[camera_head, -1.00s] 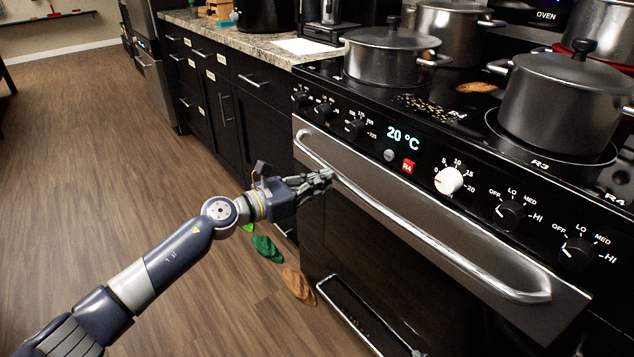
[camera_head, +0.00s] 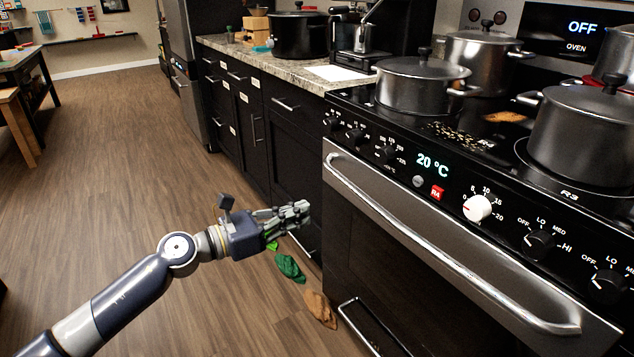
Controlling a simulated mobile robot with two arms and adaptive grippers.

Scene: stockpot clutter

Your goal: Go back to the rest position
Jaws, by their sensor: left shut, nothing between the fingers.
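My left gripper (camera_head: 296,214) reaches in from the left over the floor, in front of the dark cabinets. It is shut and empty. Its fingertips are left of the oven door handle (camera_head: 440,240), with a gap between them. The oven door (camera_head: 430,265) is shut. My right gripper is out of view.
Green cloth-like scraps (camera_head: 290,268) and a brown one (camera_head: 320,309) lie on the floor by the stove. A wooden table (camera_head: 25,80) stands far left. The floor between is open.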

